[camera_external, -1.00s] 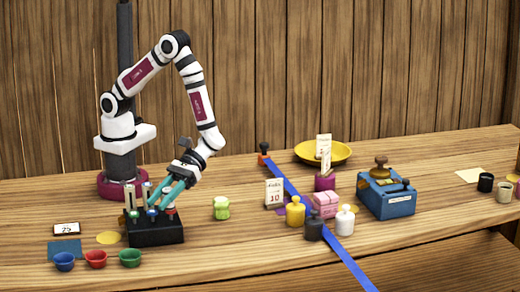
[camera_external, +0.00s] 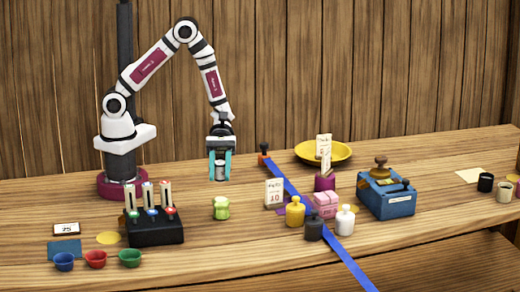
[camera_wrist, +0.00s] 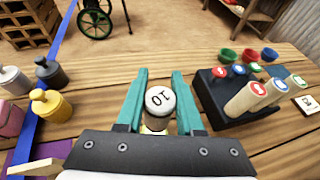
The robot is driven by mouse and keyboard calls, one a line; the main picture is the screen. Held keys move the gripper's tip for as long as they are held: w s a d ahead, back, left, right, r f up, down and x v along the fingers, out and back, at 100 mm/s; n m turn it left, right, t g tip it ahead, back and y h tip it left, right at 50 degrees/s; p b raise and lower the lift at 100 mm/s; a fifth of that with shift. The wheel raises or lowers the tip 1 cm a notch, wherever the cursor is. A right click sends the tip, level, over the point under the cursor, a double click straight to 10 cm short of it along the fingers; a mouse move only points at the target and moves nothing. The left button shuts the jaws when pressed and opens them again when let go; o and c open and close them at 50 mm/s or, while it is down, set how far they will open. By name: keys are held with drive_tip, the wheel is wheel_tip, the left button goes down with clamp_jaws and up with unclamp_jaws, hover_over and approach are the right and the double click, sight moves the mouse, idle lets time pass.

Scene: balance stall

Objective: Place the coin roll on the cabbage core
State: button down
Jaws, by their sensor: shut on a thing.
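My gripper (camera_external: 220,170) points down with its teal fingers closed around a coin roll (camera_external: 220,166). The light green cabbage core (camera_external: 221,208) stands on the table below my gripper. A visible gap separates the held roll from the core in the external view. In the wrist view, the held roll and gripper hide most of what is beneath.
A black rack (camera_external: 155,233) with upright rolls stands left of the core. Blue, red and green bowls (camera_external: 96,259) are in front of it. A blue strip (camera_external: 345,262), small bottles (camera_external: 295,212) and a blue box (camera_external: 388,198) stand to the right. Table around the core is clear.

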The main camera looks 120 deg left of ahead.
wheel_tip(320, 180, down, 6)
drive_tip(key=shift+r, duration=0.2)
drive_tip(key=shift+f, duration=0.1)
drive_tip(key=c, duration=0.5)
unclamp_jaws()
drive_tip(key=shift+d, duration=0.1)
drive_tip(key=shift+c, duration=0.2)
